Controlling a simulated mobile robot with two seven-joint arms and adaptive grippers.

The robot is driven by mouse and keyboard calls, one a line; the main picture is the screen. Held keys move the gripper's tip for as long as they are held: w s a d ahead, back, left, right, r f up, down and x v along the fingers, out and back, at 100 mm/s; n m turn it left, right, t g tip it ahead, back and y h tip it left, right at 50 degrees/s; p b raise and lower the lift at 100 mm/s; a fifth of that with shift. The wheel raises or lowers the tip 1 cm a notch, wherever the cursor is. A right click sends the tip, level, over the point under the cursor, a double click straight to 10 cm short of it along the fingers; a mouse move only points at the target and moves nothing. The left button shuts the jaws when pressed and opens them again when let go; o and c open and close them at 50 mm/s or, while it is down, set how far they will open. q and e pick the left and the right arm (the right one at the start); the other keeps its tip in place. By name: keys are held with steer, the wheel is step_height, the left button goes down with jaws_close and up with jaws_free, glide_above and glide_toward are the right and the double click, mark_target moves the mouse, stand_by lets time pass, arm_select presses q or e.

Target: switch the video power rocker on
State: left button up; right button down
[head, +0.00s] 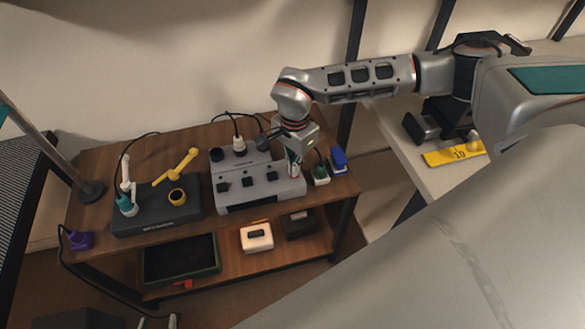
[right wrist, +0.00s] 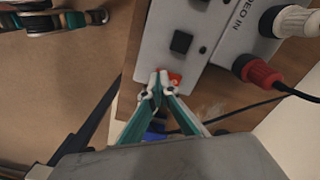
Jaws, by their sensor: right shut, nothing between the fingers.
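A grey switch box (head: 262,194) stands on the wooden table, with several black switches along its top; one black switch (right wrist: 181,42) shows clearly in the right wrist view. An orange-red part (right wrist: 175,78) at the box's edge is partly hidden by my right fingertips; it may be a rocker, but I cannot read its label or position. My right gripper (right wrist: 160,80) is shut and empty, its tips at that part, contact unclear. In the head view my right gripper (head: 293,168) is over the box's right end. My left gripper (head: 158,321) is low at the bottom edge, fingertips apart.
A dark box (head: 158,218) with a white-and-teal plug and yellow parts stands left of the switch box. A red-collared plug (right wrist: 258,72) and a white plug (right wrist: 290,20) sit by the "VIDEO IN" marking. Green and blue items (head: 339,160) lie to the right.

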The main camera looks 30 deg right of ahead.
steer(key=shift+r+p, duration=1.4)
steer(key=shift+r, duration=0.45)
steer(key=shift+r+p, duration=1.35)
steer(key=shift+r, duration=0.3)
arm_select(q)
step_height(320, 180, up, 8)
steer(key=w, duration=0.2)
steer(key=shift+w+f+t, duration=0.15)
steer(key=shift+f+t, duration=0.05)
steer(key=shift+t, duration=0.2)
arm_select(e)
steer(key=shift+f, duration=0.1)
